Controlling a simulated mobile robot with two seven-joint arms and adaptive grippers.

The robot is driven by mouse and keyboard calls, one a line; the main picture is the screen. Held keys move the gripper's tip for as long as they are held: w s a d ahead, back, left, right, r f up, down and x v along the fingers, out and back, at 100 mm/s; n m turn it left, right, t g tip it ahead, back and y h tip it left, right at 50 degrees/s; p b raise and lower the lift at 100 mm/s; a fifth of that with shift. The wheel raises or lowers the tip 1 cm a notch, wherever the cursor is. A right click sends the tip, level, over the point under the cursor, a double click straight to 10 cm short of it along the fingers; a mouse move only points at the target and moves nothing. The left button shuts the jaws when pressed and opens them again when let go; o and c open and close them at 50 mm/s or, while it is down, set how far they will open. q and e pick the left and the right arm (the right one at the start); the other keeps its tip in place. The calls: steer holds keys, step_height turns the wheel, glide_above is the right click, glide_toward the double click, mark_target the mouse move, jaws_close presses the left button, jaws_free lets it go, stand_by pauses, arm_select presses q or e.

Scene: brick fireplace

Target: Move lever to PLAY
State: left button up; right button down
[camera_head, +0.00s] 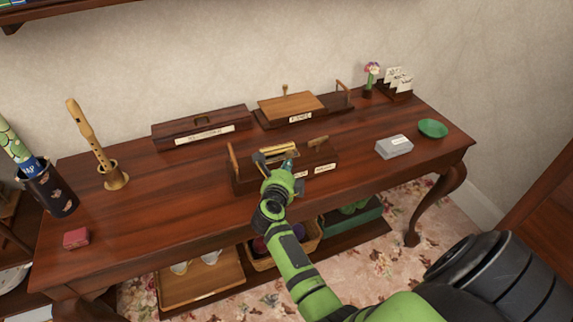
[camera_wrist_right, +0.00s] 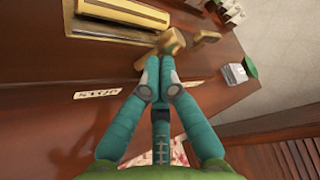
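A dark wooden box (camera_head: 323,160) with a brass cylinder (camera_head: 278,150) on top stands mid-table. White labels (camera_wrist_right: 97,93) are on its front; I cannot read them. A wooden lever (camera_head: 318,141) sticks up from the box; its blocky wooden head shows in the right wrist view (camera_wrist_right: 172,41). My right gripper (camera_head: 288,163) is at the box's front, just below the lever head. In the right wrist view its teal fingers (camera_wrist_right: 160,60) converge with their tips together. Whether the lever is between them is hidden. My left gripper is not in view.
Behind the box are a long closed wooden case (camera_head: 203,124) and another wooden device (camera_head: 291,105). A grey box (camera_head: 394,147) and green bowl (camera_head: 433,129) stand right. A recorder (camera_head: 88,135) and a small red box (camera_head: 77,238) are left.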

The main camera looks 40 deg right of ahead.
steer(key=shift+p, duration=0.35)
stand_by(0.4)
step_height(320, 180, up, 10)
stand_by(0.5)
stand_by(0.4)
